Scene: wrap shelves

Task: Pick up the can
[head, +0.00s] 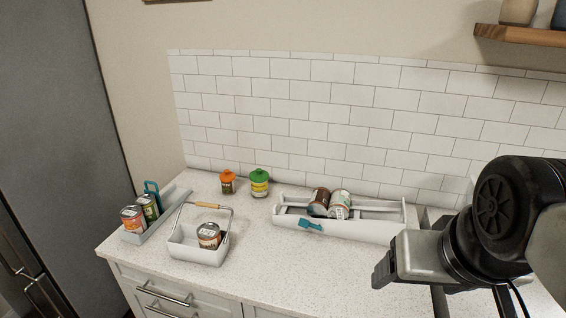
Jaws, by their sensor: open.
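Several cans show in the head view. One can (209,235) with a dark and orange label sits in a white basket with a raised handle. Two cans, a brown one (319,201) and a pale one with green (340,204), lie tilted in the long white wrap rack by the wall. An orange-red can (132,217) and a dark green can (149,207) stand in a grey tray at the left end. My gripper (382,274) is at the right, open and empty, apart from all cans.
The basket (197,254) stands on the speckled counter (268,275), left of the wrap rack (372,230). A jar with an orange lid (228,183) and one with a green lid (260,184) stand behind. The counter's front middle is clear. A wooden shelf (520,36) hangs upper right.

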